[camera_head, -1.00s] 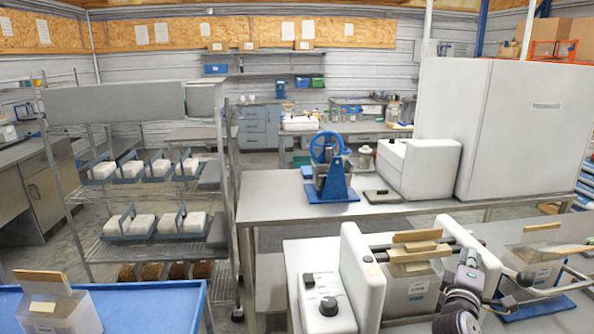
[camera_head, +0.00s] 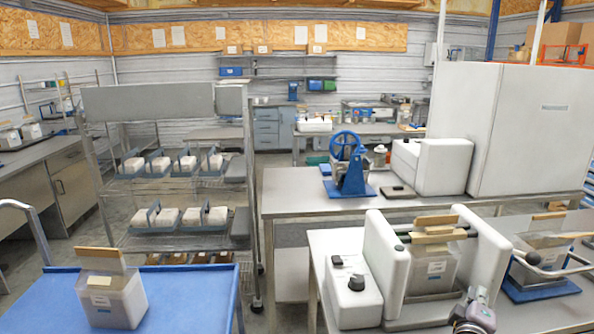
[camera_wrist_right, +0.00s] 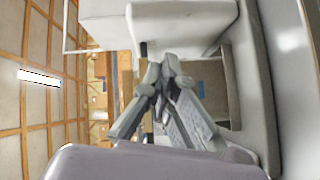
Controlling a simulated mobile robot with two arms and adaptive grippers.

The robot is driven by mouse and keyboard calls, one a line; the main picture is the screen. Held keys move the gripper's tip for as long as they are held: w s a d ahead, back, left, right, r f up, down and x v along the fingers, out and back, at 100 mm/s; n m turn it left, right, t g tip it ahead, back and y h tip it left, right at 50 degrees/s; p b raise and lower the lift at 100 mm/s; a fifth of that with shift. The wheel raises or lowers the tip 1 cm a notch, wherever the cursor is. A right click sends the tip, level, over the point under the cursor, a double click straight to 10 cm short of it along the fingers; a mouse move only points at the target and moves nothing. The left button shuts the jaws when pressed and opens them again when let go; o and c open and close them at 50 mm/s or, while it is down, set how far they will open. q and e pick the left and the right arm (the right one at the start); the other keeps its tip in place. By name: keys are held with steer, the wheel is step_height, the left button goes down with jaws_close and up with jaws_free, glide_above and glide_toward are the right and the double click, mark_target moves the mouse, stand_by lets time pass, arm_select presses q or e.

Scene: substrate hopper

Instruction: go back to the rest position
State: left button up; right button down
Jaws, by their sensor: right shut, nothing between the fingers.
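My right gripper (camera_head: 479,300) shows at the bottom edge of the head view, in front of the white two-sided machine (camera_head: 490,250). Its fingers (camera_wrist_right: 160,85) are together and empty in the right wrist view, with white machine housing behind them. Most of my right arm is cut off by the frame. My left gripper is not in view. A clear substrate bag with a wooden clip (camera_head: 436,268) stands between the machine's white side walls, apart from my gripper.
A blue cart top (camera_head: 190,295) at the lower left carries another clipped bag (camera_head: 110,300). A wire rack (camera_head: 175,245) holds trays of white blocks. A steel table (camera_head: 290,190) carries a blue hand press (camera_head: 348,165). Another bag stands on a blue plate (camera_head: 541,292) at right.

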steer(key=s+a+f+m+g+y, duration=0.25)
steer(key=s+a+f, duration=0.25)
steer(key=s+f, duration=0.35)
steer(key=s+a+f+m+g+y, duration=0.25)
steer(key=s+a+f, duration=0.35)
steer(key=s, duration=0.4)
steer(key=s+a+f+g+y, duration=0.25)
steer(key=s+a, duration=0.25)
steer(key=s, duration=0.3)
steer(key=s+a+f+g+y, duration=0.25)
steer(key=s+a, duration=0.25)
steer(key=s, duration=0.4)
step_height(320, 180, down, 25)
steer(key=g, duration=0.2)
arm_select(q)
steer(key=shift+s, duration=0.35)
arm_select(e)
steer(key=s+d+f, duration=0.1)
steer(key=s+f, duration=0.7)
steer(key=s, duration=0.1)
steer(key=s+d+f, duration=0.2)
steer(key=s+f, duration=0.6)
steer(key=s, duration=0.1)
steer(key=shift+d+f+g, duration=0.2)
steer(key=shift+d+g, duration=0.05)
steer(key=shift+g, duration=0.15)
